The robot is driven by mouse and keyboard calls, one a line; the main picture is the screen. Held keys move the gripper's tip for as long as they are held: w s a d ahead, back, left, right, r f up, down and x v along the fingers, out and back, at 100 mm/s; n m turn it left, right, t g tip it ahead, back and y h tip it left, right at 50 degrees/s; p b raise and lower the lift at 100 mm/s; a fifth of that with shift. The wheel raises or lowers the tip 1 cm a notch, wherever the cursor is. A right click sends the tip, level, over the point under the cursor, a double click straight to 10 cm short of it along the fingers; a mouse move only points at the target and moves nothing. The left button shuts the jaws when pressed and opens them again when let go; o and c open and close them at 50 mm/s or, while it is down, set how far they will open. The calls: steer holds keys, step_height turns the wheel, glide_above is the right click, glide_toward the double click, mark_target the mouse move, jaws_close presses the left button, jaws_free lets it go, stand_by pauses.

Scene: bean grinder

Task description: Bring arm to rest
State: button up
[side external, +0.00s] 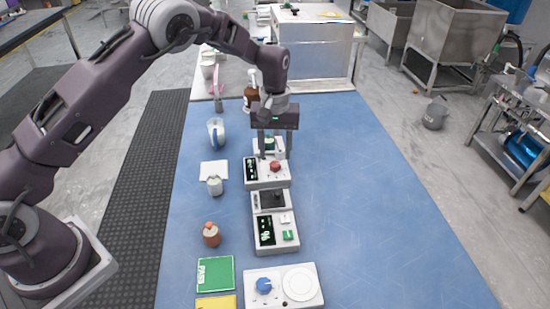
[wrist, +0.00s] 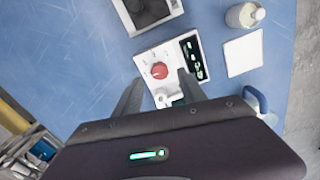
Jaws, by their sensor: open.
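My gripper (side external: 275,152) points down over the far part of the blue table. Its two fingers are apart, with nothing seen held between them; they also show in the wrist view (wrist: 161,84). Just below or beyond the fingers is a white device with a red knob (side external: 275,166) and a dark display. The wrist view shows this red knob (wrist: 159,70) just ahead of the fingertips. The back part of the device is partly hidden by my gripper. I cannot tell whether a finger touches it.
A scale-like device (side external: 267,237) and a white device with a blue knob (side external: 264,285) stand nearer. A pitcher (side external: 216,133), white pad (side external: 214,170), pale jar (side external: 214,186) and brown jar (side external: 211,234) stand left. The table's right side (side external: 370,190) is clear.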

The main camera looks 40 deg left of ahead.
steer(key=shift+r, duration=1.75)
steer(key=s+a+r+m+t+h, duration=0.1)
steer(key=s+r, duration=0.7)
steer(key=r, duration=0.2)
steer(key=s+a+r+m+t, duration=0.1)
steer(key=s+r+m+t, duration=0.1)
steer(key=s+r, duration=0.65)
steer(key=s+r+m+t+y, duration=0.1)
steer(key=s+m, duration=0.3)
steer(key=s, duration=1.5)
steer(key=shift+a+t, duration=0.45)
steer(key=shift+t, duration=0.35)
